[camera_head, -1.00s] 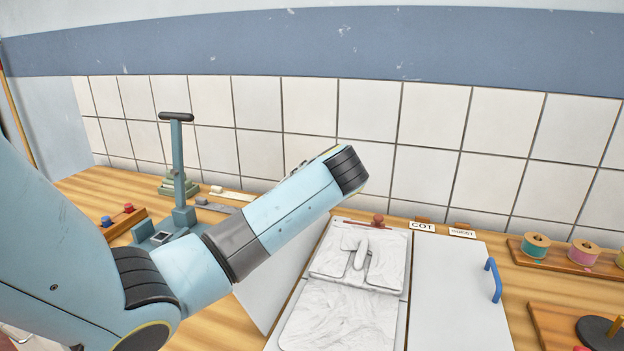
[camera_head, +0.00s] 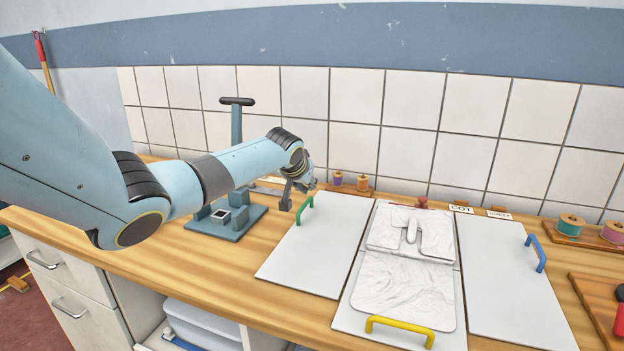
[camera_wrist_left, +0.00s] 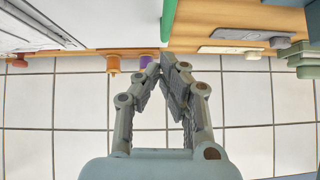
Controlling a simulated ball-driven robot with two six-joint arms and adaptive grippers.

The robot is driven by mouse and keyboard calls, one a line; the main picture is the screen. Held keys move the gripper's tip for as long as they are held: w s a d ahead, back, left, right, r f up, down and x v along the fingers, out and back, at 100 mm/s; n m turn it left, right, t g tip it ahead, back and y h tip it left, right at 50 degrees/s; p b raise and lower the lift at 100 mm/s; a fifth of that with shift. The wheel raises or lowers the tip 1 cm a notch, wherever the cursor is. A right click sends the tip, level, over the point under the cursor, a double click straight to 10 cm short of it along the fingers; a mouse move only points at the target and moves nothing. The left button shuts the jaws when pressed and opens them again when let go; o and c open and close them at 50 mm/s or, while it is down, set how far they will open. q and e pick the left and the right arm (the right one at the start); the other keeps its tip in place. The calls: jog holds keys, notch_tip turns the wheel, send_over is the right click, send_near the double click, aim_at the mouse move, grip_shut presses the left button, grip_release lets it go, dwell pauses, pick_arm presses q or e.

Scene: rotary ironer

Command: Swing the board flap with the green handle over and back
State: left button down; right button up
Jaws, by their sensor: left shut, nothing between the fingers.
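The left board flap (camera_head: 312,243) lies flat on the counter, left of the middle board, with its green handle (camera_head: 304,208) on its outer left edge. The green handle also shows in the left wrist view (camera_wrist_left: 168,20). My left gripper (camera_head: 287,206) is shut and empty, close beside the back end of the handle; whether it touches is unclear. Its fingertips (camera_wrist_left: 165,70) also show in the left wrist view. The middle board (camera_head: 400,285) carries a white folded garment (camera_head: 405,270) and a yellow handle (camera_head: 400,327). The right flap (camera_head: 510,280) lies flat with a blue handle (camera_head: 536,253). My right gripper is out of view.
Spools (camera_head: 350,181) sit behind the flap and more spools (camera_head: 571,225) at the right. The tiled wall closes the back. The counter's front left is clear.

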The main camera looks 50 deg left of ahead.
pick_arm(q)
jog(key=shift+s+a+f, duration=0.15)
jog(key=shift+a+f, duration=0.1)
jog(key=shift+f, duration=0.35)
jog(key=shift+s+a+f, duration=0.15)
jog(key=shift+a+f, duration=0.1)
jog(key=shift+f, duration=0.3)
jog(key=shift+a+f+b, duration=0.2)
jog(key=shift+f+b, duration=0.2)
jog(key=s+d+r+p, duration=0.1)
jog(key=s+r+p, duration=0.3)
jog(key=s+r, duration=0.3)
notch_tip(320, 180, up, 4)
jog(key=shift+s+d+f, duration=0.1)
jog(key=shift+s+d, duration=0.1)
jog(key=shift+d, duration=0.1)
